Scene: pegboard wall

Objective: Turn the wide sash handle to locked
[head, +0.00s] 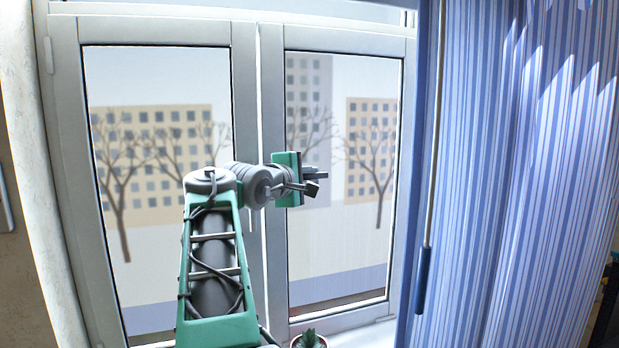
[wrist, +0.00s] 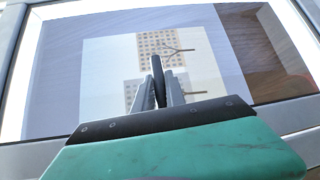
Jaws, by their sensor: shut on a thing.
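My gripper (head: 312,180) is in front of the window near the middle frame, seen against the right pane in the head view. In the wrist view my gripper (wrist: 160,92) has its two grey fingers closed on a dark, slim bar-shaped handle (wrist: 157,68). The bar stands up between the fingers and its end shows past their tips. The handle's base is hidden behind the fingers and the gripper body. In the head view my arm and gripper hide the handle, so its mount and exact angle cannot be told.
The left sash (head: 64,120) and right sash (head: 408,100) look closed. A striped blue curtain (head: 520,180) hangs at the right, with a rod with a dark grip (head: 422,280) before it. A small potted plant (head: 308,340) stands on the sill below.

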